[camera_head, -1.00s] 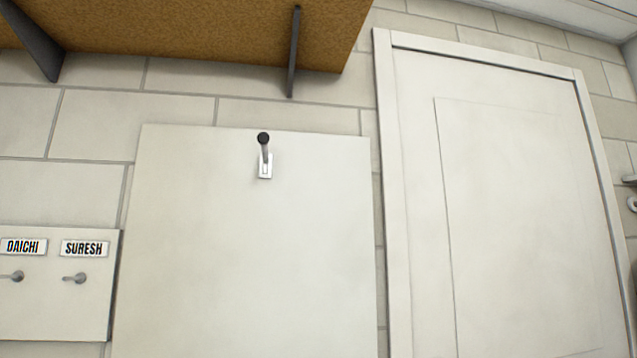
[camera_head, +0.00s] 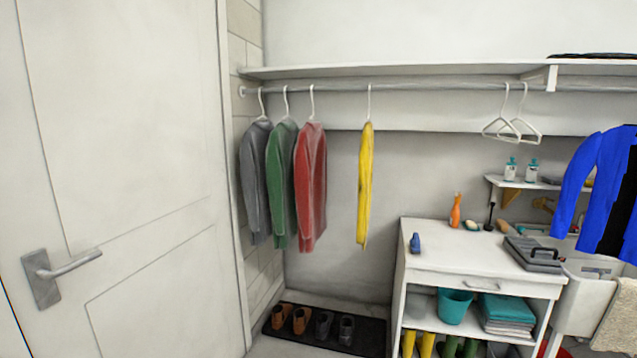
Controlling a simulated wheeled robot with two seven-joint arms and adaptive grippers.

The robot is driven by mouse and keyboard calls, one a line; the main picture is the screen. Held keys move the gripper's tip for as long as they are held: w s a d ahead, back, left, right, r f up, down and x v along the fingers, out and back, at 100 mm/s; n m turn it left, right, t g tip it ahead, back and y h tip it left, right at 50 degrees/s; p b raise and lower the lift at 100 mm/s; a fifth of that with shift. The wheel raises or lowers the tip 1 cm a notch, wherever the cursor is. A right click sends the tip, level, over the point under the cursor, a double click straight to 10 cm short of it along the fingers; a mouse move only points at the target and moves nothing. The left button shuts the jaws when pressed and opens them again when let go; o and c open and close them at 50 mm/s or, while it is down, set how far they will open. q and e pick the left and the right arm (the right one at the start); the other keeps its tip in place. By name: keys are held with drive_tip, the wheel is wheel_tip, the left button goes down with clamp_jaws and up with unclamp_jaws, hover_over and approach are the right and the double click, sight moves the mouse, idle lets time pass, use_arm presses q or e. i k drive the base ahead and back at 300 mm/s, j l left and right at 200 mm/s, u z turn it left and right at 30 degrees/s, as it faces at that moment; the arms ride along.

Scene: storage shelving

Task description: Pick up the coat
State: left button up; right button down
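A bright blue coat-like garment (camera_head: 593,178) with a dark inner part is at the right edge, partly cut off by the frame. What holds it up is not visible. A grey garment (camera_head: 255,180), a green one (camera_head: 281,185), a red one (camera_head: 310,187) and a yellow one (camera_head: 366,185) hang on white hangers from a rail (camera_head: 420,87). I cannot tell which garment is the coat meant. Neither of my grippers is in view.
Two empty hangers (camera_head: 513,130) are on the rail. Shoes sit on a black mat (camera_head: 375,337). A white door (camera_head: 120,180) with a handle (camera_head: 65,270) is at left.

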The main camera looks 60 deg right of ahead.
sight(280, 147)
drive_tip(key=l+z, duration=0.35)
drive_tip(key=z, duration=0.15)
drive_tip(key=l+z, duration=0.35)
drive_tip(key=z, duration=0.15)
drive_tip(key=l+z, duration=0.45)
drive_tip(key=i+j, duration=0.05)
drive_tip(key=j, duration=0.05)
